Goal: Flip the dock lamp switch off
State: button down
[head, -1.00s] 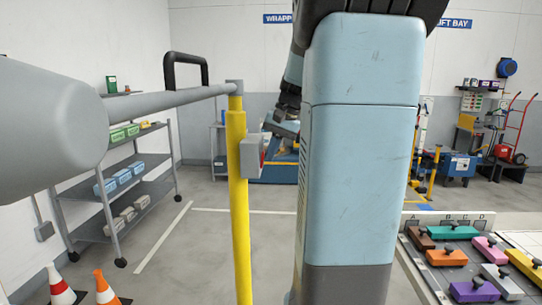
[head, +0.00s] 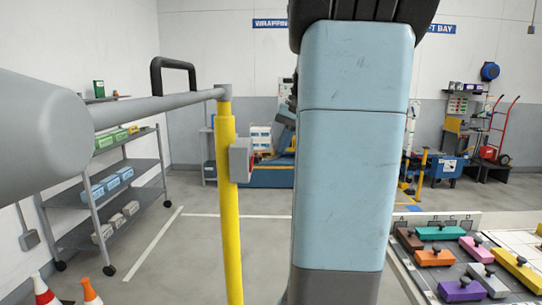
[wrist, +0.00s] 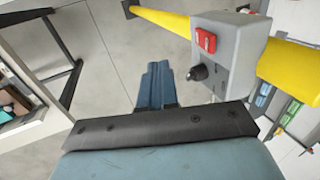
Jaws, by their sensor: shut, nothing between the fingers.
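A grey switch box (wrist: 232,50) is fixed to the yellow post (wrist: 160,18) and shows at the upper right of the wrist view. It carries a red rocker switch (wrist: 205,40) and a black knob (wrist: 197,72) on its face. In the head view the box (head: 240,160) is seen from the side, with only a sliver of red visible. My gripper (wrist: 157,70) is shut and empty. In the wrist view it appears left of the knob and below left of the red rocker, apart from both. In the head view my arm mostly hides my gripper.
A grey barrier arm (head: 160,106) with a black handle joins the yellow post (head: 229,215). Shelving (head: 120,165) and traffic cones (head: 91,292) stand at the left. A board of coloured blocks (head: 440,290) lies at the lower right. Floor around the post looks clear.

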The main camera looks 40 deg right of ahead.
jog(key=shift+s+d+f+v, duration=0.1)
jog(key=shift+s+d+v, duration=0.05)
jog(key=shift+v, duration=0.75)
jog(key=shift+s+d+f+v, duration=0.1)
jog(key=shift+d+v, duration=0.05)
jog(key=shift+v, duration=0.75)
jog(key=shift+s+d+v, duration=0.15)
jog(key=shift+v, duration=0.8)
jog(key=s+a+f+n+t+h, duration=0.1)
jog(key=s+a+f, duration=0.3)
jog(key=a, duration=0.5)
jog(key=s+a+f+n+t+h, duration=0.1)
jog(key=s+a+f+n, duration=0.3)
jog(key=a, duration=0.5)
jog(key=s+a+f+n+t+h, duration=0.1)
jog(key=s+a+f, duration=0.3)
jog(key=a, duration=0.5)
jog(key=shift+s+n, duration=0.6)
jog(key=shift+n, duration=0.2)
